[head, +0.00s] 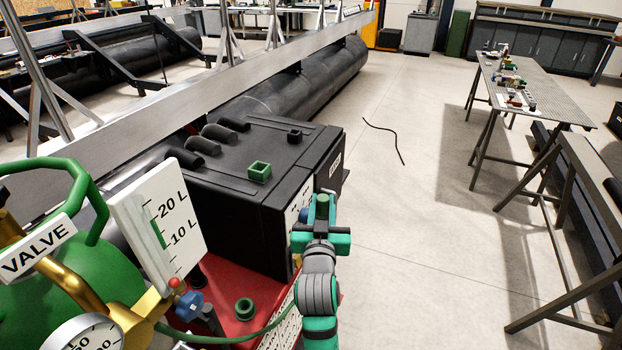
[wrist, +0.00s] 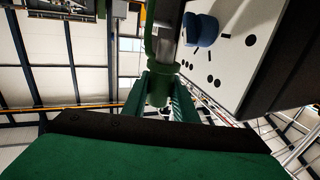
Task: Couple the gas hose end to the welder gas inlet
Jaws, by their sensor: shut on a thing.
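The welder (head: 300,195) is a black box on a red cart; its pale front panel, edge-on in the head view, shows a blue knob in the wrist view (wrist: 200,30). My gripper (head: 321,208) is in front of this panel. In the wrist view my gripper (wrist: 158,84) is shut on the green gas hose end (wrist: 157,97), a thick collar between the teal fingers. The green hose (head: 235,338) runs from the regulator and passes behind my arm. I cannot make out the gas inlet clearly, nor whether the hose end touches it.
A green gas cylinder (head: 75,262) with a gauge (head: 92,335) and a flow scale (head: 160,215) stands at the left. A green square ring (head: 260,171) lies on the welder. A long work table (head: 535,85) stands right. The floor between is mostly clear, with a thin black cable (head: 388,131).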

